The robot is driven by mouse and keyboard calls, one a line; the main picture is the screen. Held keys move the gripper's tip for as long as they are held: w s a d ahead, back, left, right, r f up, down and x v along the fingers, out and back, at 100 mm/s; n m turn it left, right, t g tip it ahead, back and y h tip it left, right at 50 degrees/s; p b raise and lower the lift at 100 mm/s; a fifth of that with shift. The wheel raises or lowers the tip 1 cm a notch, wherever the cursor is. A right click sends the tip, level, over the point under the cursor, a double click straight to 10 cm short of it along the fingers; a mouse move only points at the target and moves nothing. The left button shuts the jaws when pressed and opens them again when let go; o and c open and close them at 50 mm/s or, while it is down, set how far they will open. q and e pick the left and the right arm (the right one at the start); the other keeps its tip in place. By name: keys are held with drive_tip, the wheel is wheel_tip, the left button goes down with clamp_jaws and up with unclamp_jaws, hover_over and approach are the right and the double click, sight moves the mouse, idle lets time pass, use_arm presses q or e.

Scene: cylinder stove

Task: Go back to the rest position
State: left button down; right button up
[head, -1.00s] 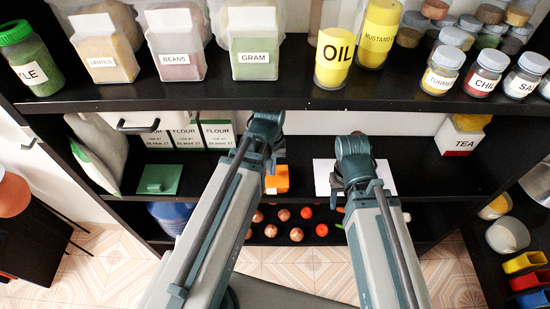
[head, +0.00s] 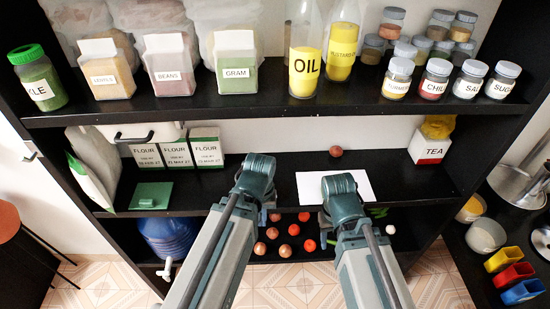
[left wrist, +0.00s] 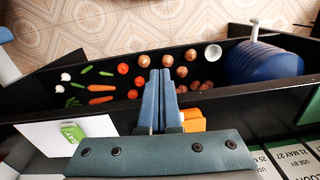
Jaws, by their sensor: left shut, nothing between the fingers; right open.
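My left gripper (head: 256,182) is in front of the middle shelf in the head view, seen from behind, with its fingers mostly hidden. In the left wrist view, its two blue fingers (left wrist: 163,98) are together with nothing between them. They point toward the lower shelf of vegetables. My right gripper (head: 341,198) is beside it, in front of a white sheet (head: 365,185) on the middle shelf. Its jaws are mostly hidden by its wrist, and I see nothing held there. Both grippers appear apart from the shelf goods.
The black middle shelf holds flour boxes (head: 176,155), a green box (head: 151,196), a brown round item (head: 336,151) and a tea box (head: 432,141). Labelled jars, including oil (head: 306,66), line the shelf above. Onions and tomatoes (head: 310,245) lie below. A blue jug (head: 168,236) stands lower left.

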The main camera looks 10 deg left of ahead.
use_arm(q)
drive_tip(key=s+d+f+m+y+b, duration=0.1)
drive_tip(key=s+d+f+m+b, duration=0.1)
drive_tip(key=d+f+m+b, duration=0.4)
drive_tip(key=d+f, duration=0.1)
drive_tip(key=d, duration=0.2)
drive_tip(key=shift+s, duration=0.35)
drive_tip(key=shift+d, duration=0.1)
idle(0.3)
